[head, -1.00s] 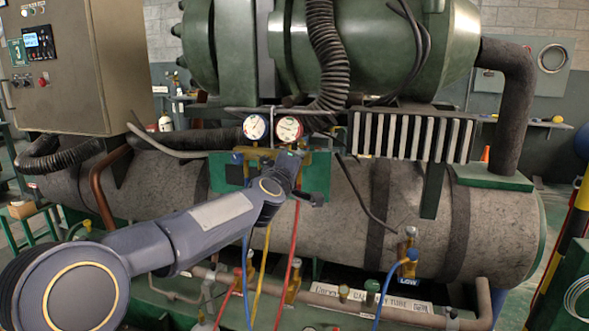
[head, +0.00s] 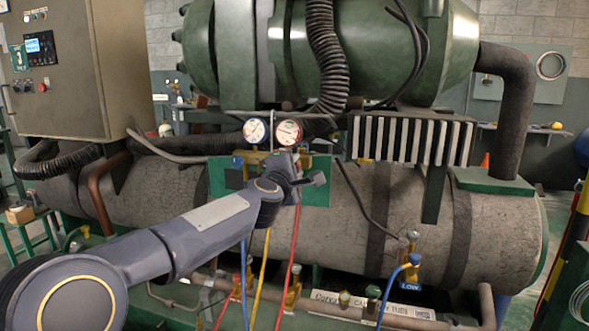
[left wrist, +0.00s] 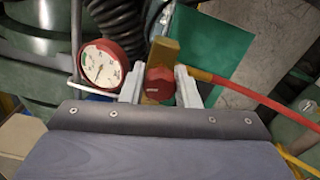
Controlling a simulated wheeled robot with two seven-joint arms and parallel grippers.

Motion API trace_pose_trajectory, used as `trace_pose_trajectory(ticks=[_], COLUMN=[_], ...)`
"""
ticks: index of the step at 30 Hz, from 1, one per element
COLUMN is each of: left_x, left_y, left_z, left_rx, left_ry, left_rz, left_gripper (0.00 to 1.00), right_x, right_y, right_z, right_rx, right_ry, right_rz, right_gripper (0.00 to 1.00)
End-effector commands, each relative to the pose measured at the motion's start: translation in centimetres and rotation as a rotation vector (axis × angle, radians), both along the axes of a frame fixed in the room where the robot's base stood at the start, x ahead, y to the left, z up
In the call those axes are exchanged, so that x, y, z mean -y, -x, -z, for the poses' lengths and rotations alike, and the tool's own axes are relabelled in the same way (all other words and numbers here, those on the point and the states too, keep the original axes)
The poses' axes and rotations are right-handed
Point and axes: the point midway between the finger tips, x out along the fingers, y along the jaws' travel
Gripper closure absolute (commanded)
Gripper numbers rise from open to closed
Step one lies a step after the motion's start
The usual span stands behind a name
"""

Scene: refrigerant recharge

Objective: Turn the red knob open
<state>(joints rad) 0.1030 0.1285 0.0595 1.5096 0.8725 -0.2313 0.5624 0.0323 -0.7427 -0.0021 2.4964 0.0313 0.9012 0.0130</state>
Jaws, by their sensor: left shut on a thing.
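The red knob (left wrist: 159,84) sits on the brass manifold block (left wrist: 163,54), in the middle of the left wrist view. My left gripper (left wrist: 160,80) has one finger on each side of the knob and is shut on it. In the head view my left gripper (head: 296,168) is at the manifold, below the two gauges, and its wrist hides the knob. The red-rimmed gauge (left wrist: 104,64) is just left of the fingers in the left wrist view. It also shows in the head view (head: 288,132), beside the blue-rimmed gauge (head: 255,131). My right gripper is out of view.
A red hose (left wrist: 245,91) leaves the manifold close to the right finger. Blue, yellow and red hoses (head: 293,250) hang below it. A green plate (head: 222,180) backs the manifold. The large grey tank (head: 340,215) lies behind, and a black corrugated pipe (head: 327,60) runs above.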

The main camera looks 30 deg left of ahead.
Motion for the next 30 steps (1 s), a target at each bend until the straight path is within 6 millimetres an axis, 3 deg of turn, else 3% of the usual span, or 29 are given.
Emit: trace_pose_trajectory(ticks=[11, 12, 16, 25, 30], left_x=[0.0, 0.0, 0.0, 0.0, 0.5], left_y=[0.0, 0.0, 0.0, 0.1, 2.0], left_z=[0.1, 0.2, 0.1, 0.0, -0.1], left_rx=[-0.001, -0.001, -0.001, 0.001, 0.002], left_ry=[0.003, 0.003, 0.003, 0.003, 0.003], left_rz=[-0.001, -0.001, -0.001, 0.0, 0.0], left_gripper=[0.94, 0.68, 0.51, 0.5, 0.5], right_x=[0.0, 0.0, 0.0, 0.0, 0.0], right_y=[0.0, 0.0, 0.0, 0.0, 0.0], right_z=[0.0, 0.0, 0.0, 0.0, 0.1], right_rx=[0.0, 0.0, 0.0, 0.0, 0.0], right_ry=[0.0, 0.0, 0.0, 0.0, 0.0], right_rz=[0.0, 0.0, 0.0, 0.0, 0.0], right_gripper=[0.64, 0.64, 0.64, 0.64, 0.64])
